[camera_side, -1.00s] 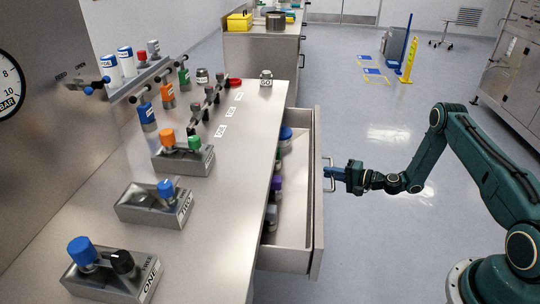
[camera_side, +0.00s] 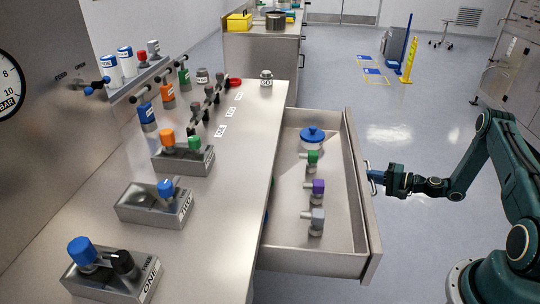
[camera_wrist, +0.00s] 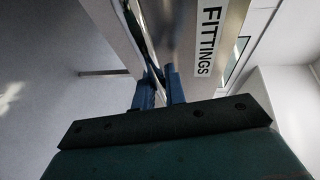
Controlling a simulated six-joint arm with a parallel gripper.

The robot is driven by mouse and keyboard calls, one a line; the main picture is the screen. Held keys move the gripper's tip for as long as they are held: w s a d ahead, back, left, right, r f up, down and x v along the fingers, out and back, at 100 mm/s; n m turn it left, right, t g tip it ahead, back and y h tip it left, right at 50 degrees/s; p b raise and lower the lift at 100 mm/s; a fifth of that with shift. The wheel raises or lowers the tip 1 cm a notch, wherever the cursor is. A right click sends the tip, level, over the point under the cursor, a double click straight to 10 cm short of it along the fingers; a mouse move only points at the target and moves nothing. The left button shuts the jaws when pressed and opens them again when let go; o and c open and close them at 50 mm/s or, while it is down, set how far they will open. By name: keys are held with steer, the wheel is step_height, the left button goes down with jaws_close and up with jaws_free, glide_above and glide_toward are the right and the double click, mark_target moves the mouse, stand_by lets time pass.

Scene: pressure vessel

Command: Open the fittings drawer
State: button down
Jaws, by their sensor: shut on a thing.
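The fittings drawer (camera_side: 335,255) stands pulled well out from under the steel bench in the side view. A blue-topped round fitting (camera_side: 312,136) and fittings with green (camera_side: 312,157), purple (camera_side: 317,188) and grey (camera_side: 317,218) parts lie in a row inside it. My gripper (camera_side: 374,176) is shut on the drawer's handle (camera_side: 368,168), on the right of the drawer front. In the wrist view, my blue fingers (camera_wrist: 160,88) are at the drawer front, beside its FITTINGS label (camera_wrist: 208,40). The handle between the fingers is mostly hidden there.
The steel benchtop (camera_side: 225,215) carries blocks with coloured knobs, the front one marked ONE (camera_side: 115,275). A small GO-labelled jar (camera_side: 266,78) stands near its far edge. Open floor (camera_side: 420,120) lies right of the drawer. A yellow post (camera_side: 409,62) stands far back.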

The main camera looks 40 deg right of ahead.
steer(key=c, duration=1.5)
jaws_free()
steer(key=shift+o, duration=0.2)
steer(key=shift+r, duration=0.2)
steer(key=shift+r, duration=0.9)
steer(key=o, duration=1.1)
step_height(320, 180, up, 6)
steer(key=shift+w+f, duration=0.15)
steer(key=shift+f, duration=0.05)
steer(key=shift+c, duration=0.2)
step_height(320, 180, up, 8)
steer(key=shift+r, duration=0.45)
steer(key=c, duration=1.1)
steer(key=shift+o, duration=0.2)
steer(key=shift+r, duration=1.7)
steer(key=shift+a, duration=0.1)
